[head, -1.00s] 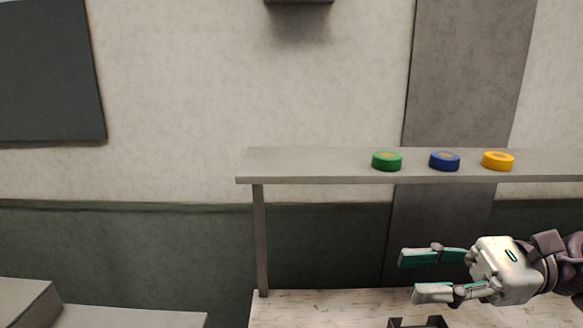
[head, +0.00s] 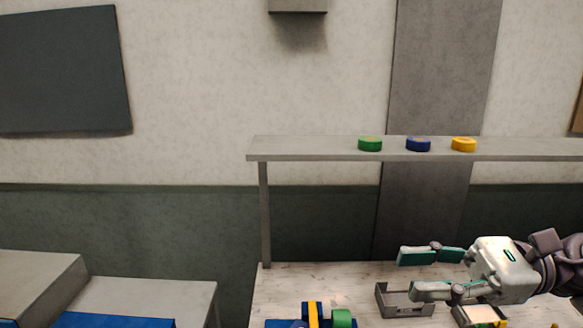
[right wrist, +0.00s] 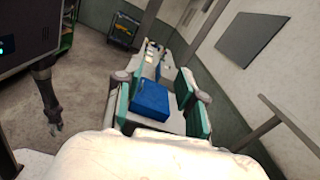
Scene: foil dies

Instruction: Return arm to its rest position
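My right gripper (head: 408,274) reaches in from the right in the head view, above the light worktable (head: 285,285). Its two fingers are apart and nothing is held between them. In the right wrist view the gripper (right wrist: 160,98) also shows spread fingers, with a blue box (right wrist: 150,101) in the background between them. A dark arm hangs at the left of the wrist view, seemingly my left one; its gripper (right wrist: 54,127) is too small to read. The left arm is not in the head view.
A grey tray (head: 388,305) stands below the right gripper. Blue, yellow and green items show at the bottom edge. A grey surface (head: 150,295) is at left.

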